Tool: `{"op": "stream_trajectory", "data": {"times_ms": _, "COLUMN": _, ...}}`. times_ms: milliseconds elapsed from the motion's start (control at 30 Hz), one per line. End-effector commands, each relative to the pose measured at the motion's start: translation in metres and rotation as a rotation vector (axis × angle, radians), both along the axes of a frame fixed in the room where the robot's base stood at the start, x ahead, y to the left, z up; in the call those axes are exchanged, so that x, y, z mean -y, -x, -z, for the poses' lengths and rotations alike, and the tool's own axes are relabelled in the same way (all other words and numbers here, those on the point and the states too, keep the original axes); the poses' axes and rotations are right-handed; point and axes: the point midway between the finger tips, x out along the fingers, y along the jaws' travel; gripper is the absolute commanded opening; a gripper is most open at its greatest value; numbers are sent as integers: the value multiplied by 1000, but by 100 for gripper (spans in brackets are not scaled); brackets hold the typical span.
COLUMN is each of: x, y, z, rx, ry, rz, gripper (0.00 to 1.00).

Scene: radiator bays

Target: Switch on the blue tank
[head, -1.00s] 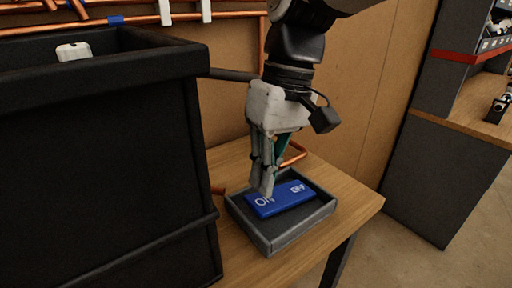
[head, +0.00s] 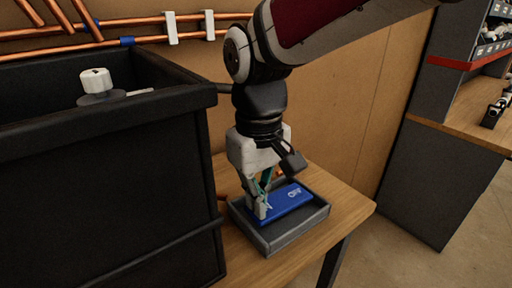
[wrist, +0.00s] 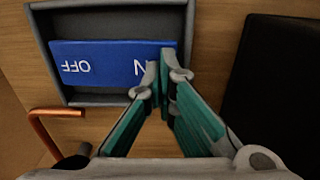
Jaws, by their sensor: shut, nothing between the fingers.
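A blue rocker switch (head: 289,204) marked ON and OFF sits in a shallow grey tray-like housing (head: 292,240) on the wooden table. My gripper (head: 260,212) is shut and empty, pointing down with its fingertips at the ON end. In the wrist view the fingertips (wrist: 160,78) cover part of the ON label on the switch (wrist: 105,65), and only the N shows. The OFF label is uncovered. The fingertips look to be on or just above the surface; I cannot tell if they press it. No blue tank is clearly visible.
A large black open-topped box (head: 110,200) stands close on the left, with a white knob-like part (head: 96,81) inside. Copper pipes (head: 150,40) run along the back wall. A bent copper pipe (wrist: 42,125) lies near my gripper. A shelf unit (head: 440,160) stands right.

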Motion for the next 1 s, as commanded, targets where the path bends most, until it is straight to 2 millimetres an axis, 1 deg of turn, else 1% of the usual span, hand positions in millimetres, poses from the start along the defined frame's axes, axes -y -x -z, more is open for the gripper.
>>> {"op": "stream_trajectory", "data": {"times_ms": 33, "x": -1, "y": 5, "z": -1, "rx": 16, "ry": 33, "rz": -4, "gripper": 0}}
{"op": "stream_trajectory", "data": {"times_ms": 200, "x": -5, "y": 6, "z": 6, "rx": 73, "ry": 112, "rz": -4, "gripper": 0}}
{"op": "stream_trajectory", "data": {"times_ms": 400, "x": -7, "y": 5, "z": 14, "rx": 80, "ry": 115, "rz": -1, "gripper": 0}}
{"op": "stream_trajectory", "data": {"times_ms": 700, "x": -7, "y": 4, "z": 14, "rx": 79, "ry": 114, "rz": -1, "gripper": 0}}
{"op": "stream_trajectory", "data": {"times_ms": 767, "x": -7, "y": 4, "z": 12, "rx": 80, "ry": 114, "rz": -1, "gripper": 0}}
{"op": "stream_trajectory", "data": {"times_ms": 867, "x": -9, "y": 4, "z": 3, "rx": 83, "ry": 112, "rz": 0, "gripper": 0}}
{"op": "stream_trajectory", "data": {"times_ms": 967, "x": -11, "y": 6, "z": -12, "rx": 83, "ry": 111, "rz": 0, "gripper": 0}}
{"op": "stream_trajectory", "data": {"times_ms": 1000, "x": -12, "y": 6, "z": -20, "rx": 84, "ry": 111, "rz": -1, "gripper": 0}}
